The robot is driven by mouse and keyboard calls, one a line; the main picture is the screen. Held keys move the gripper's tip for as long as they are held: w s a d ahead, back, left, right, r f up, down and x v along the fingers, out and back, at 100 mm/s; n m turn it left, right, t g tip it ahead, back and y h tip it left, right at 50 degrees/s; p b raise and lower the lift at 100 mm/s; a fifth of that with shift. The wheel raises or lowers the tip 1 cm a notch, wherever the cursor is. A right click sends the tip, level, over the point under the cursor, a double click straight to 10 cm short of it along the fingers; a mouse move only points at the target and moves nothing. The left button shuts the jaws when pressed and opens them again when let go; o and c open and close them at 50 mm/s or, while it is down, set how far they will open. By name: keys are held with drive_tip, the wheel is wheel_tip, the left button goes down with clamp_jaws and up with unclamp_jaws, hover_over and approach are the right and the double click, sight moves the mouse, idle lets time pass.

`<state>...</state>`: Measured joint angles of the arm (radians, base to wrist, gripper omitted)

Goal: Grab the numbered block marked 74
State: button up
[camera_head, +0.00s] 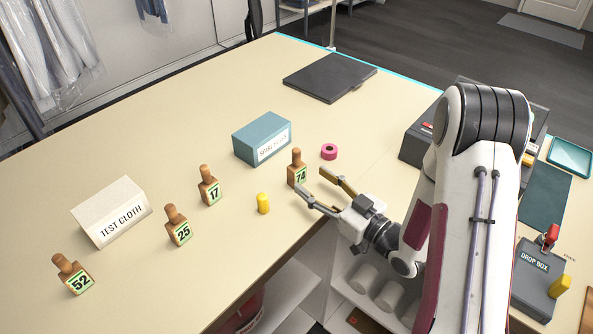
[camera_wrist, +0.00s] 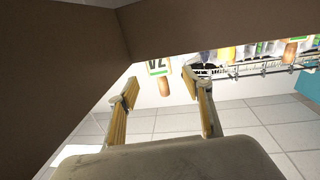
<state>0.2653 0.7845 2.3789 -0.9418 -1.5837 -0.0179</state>
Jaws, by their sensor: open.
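The block marked 74 (camera_head: 297,174) is a wooden block with a narrower knob on top and a green-edged white label. It stands upright on the cream table. My gripper (camera_head: 310,178) is open beside it, its two fingers pointing toward the block from the right and front. In the wrist view the picture is upside down. The block's label (camera_wrist: 158,67) shows there between and beyond my open fingertips (camera_wrist: 161,83), with its knob (camera_wrist: 163,88) below. Nothing is between the fingers; whether a fingertip touches the block I cannot tell.
Similar blocks marked 17 (camera_head: 209,188), 25 (camera_head: 178,229) and 52 (camera_head: 75,277) stand to the left. The table's front edge runs below my gripper.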

sight(300, 171)
drive_tip(key=shift+x, duration=0.95)
drive_tip(key=shift+x, duration=2.6)
drive_tip(key=c, duration=1.2)
